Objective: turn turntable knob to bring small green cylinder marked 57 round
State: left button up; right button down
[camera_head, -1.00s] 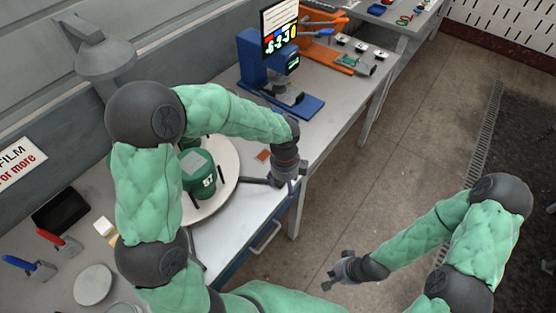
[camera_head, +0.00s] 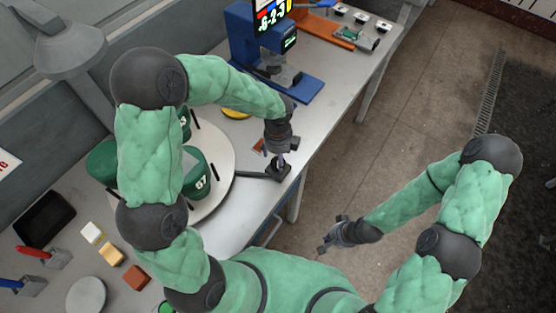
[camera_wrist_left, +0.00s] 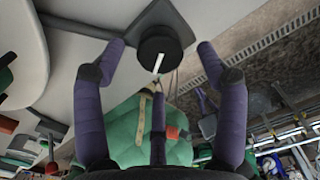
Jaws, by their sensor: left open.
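The small green cylinder marked 57 (camera_head: 197,184) stands on the round pale turntable (camera_head: 222,163), partly hidden by my left arm. The dark turntable knob (camera_head: 283,174) sits at the table edge, on an arm to the right of the disc. My left gripper (camera_head: 281,158) points down just above the knob. In the left wrist view the round black knob (camera_wrist_left: 160,54) with a white line lies between the spread fingers, with gaps on both sides; my left gripper (camera_wrist_left: 160,72) is open. My right gripper (camera_head: 328,238) is open and empty, over the floor beside the table.
Other green cylinders (camera_head: 102,162) are partly hidden behind my left arm. A blue press (camera_head: 243,40) stands further back on the table. Coloured blocks (camera_head: 111,254), a black tray (camera_head: 45,217) and a pale disc (camera_head: 86,295) lie at front left.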

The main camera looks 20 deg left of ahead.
pick_arm(q)
jog(key=shift+f, duration=1.3)
jog(key=shift+c, duration=0.3)
jog(key=c, duration=1.1)
